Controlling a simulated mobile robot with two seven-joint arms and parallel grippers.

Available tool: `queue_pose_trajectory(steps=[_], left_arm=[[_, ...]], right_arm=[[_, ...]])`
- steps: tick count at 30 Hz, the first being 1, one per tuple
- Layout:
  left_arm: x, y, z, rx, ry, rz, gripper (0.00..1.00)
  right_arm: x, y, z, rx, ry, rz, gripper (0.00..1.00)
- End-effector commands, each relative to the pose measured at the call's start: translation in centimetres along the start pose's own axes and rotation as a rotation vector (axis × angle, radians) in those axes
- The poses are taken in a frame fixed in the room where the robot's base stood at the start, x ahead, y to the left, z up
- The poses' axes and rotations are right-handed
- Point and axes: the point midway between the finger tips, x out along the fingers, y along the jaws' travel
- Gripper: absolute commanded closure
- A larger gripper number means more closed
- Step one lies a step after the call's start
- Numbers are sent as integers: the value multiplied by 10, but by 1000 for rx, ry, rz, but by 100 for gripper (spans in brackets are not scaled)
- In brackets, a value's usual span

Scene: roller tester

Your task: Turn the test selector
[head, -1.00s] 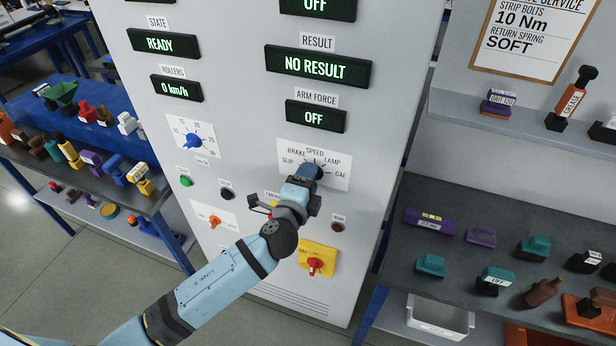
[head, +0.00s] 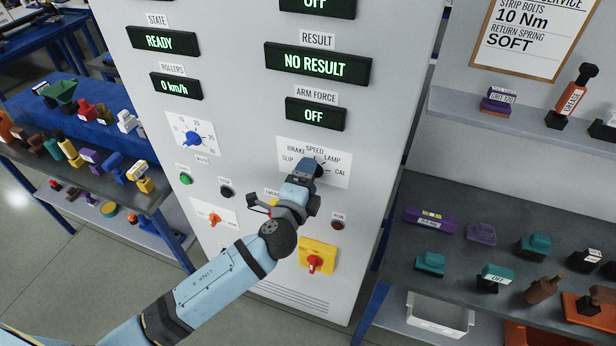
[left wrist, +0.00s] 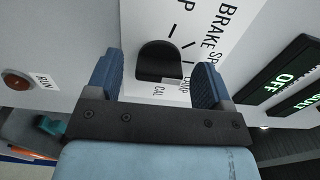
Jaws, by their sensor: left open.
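The test selector is a black knob (left wrist: 158,62) on a white plate (head: 335,180) labelled SLIP, BRAKE, SPEED, LAMP and CAL. In the head view my left gripper covers the knob and I cannot make out where it points. My left gripper (head: 312,172) is at the plate, its arm reaching up from the lower left. In the left wrist view the open blue fingers (left wrist: 157,78) stand on either side of the knob, with a visible gap on each side. My right gripper is not in view.
The cabinet also carries a blue dial (head: 192,138), a green button (head: 186,179), an orange switch (head: 215,218), a RUN button (head: 338,225) and a red knob on a yellow plate (head: 315,264). Displays read READY, NO RESULT and OFF. Cluttered shelves stand on both sides.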

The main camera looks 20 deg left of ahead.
Motion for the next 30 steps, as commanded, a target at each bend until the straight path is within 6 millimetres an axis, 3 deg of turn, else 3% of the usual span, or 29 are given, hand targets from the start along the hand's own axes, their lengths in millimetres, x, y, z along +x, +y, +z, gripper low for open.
queue_pose_trajectory(steps=[12,18,23,30], left_arm=[[-87,4,0,-2,1,3,26],[-120,3,0,-1,1,2,26],[-132,1,0,1,1,1,26],[-133,0,0,1,0,0,26]], right_arm=[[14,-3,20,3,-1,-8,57],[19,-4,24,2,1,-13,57],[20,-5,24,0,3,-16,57],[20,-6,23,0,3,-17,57]])
